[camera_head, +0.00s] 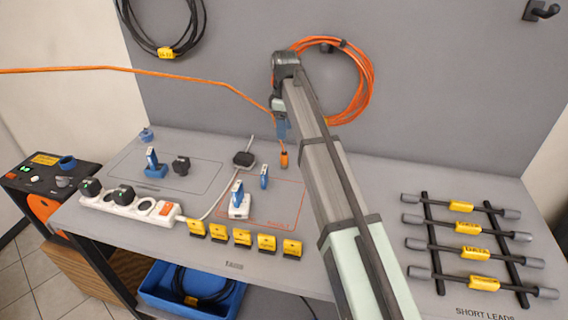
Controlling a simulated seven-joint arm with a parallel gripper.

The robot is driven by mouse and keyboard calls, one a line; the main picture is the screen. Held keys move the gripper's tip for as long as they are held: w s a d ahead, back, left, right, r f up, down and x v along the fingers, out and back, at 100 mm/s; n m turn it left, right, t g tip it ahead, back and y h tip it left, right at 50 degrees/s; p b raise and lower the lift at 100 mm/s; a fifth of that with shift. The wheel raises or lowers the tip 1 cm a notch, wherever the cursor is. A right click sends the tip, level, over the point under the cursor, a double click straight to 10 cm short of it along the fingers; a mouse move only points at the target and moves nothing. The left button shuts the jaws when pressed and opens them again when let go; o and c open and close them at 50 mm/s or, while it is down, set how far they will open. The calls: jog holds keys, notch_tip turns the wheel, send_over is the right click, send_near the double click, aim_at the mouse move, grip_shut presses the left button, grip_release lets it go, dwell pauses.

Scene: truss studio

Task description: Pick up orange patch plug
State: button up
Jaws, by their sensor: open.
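The orange patch plug (284,160) is a small orange piece with a dark top. It stands about upright over the grey bench, at the back edge of the orange-outlined area. An orange cable (160,74) comes in from the left and sags towards it, partly hidden behind my arm's end. My gripper (282,132) has blue fingers, points down and appears just above the plug in the picture. It is open with nothing seen between the fingers. The depth gap between fingers and plug cannot be told.
A white power strip (128,205) with black plugs lies at left. A white adapter (238,207), a blue plug (264,176) and a black box (244,159) stand nearby. Several yellow tags (243,238) line the front. Short leads (467,228) lie on a rack at right.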

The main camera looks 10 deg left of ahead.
aim_at(284, 154)
notch_tip(284, 154, down, 13)
jog(key=shift+a+f, duration=0.1)
jog(key=shift+f, duration=0.1)
dwell(0.6)
jog(key=shift+c, duration=0.4)
grip_shut()
